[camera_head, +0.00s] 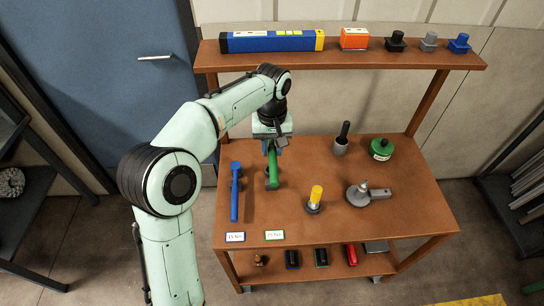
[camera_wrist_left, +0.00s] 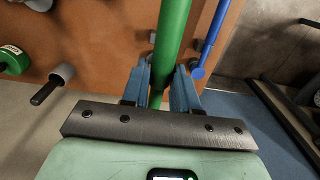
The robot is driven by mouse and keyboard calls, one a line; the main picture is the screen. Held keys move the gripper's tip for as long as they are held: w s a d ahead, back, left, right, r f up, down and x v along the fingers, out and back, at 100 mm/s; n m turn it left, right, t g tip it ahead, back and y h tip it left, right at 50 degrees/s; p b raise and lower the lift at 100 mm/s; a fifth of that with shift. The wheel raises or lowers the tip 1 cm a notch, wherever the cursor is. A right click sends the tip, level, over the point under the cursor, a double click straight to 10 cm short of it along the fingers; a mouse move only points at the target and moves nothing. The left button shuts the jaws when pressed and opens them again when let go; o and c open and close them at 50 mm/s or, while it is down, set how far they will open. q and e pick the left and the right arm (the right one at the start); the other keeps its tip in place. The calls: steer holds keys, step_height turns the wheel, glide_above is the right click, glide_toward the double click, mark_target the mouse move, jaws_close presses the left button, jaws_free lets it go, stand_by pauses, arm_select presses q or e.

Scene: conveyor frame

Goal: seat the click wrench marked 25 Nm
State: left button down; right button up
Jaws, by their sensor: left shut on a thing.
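The green wrench (camera_head: 273,172) is in my left gripper (camera_head: 271,146), over the left part of the bench top. In the left wrist view the green handle (camera_wrist_left: 172,40) runs up from between the two blue-grey fingers (camera_wrist_left: 165,85), which are shut on it. I cannot tell whether its lower end touches the bench. A label with a green edge (camera_head: 274,235), seeming to read 25 Nm, lies at the bench's front edge below it. A blue wrench (camera_head: 235,195) stays to the left, above a blue-edged label (camera_head: 235,237). My right gripper is not in view.
A yellow-handled tool (camera_head: 315,197), a grey tool with a side handle (camera_head: 367,194), a dark-handled grey tool (camera_head: 341,140) and a green round container (camera_head: 381,149) stand to the right. A shelf (camera_head: 400,60) spans the back. The bench's front right is clear.

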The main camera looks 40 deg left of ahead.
arm_select(q)
step_height(320, 180, down, 11)
steer(key=shift+f, duration=0.2)
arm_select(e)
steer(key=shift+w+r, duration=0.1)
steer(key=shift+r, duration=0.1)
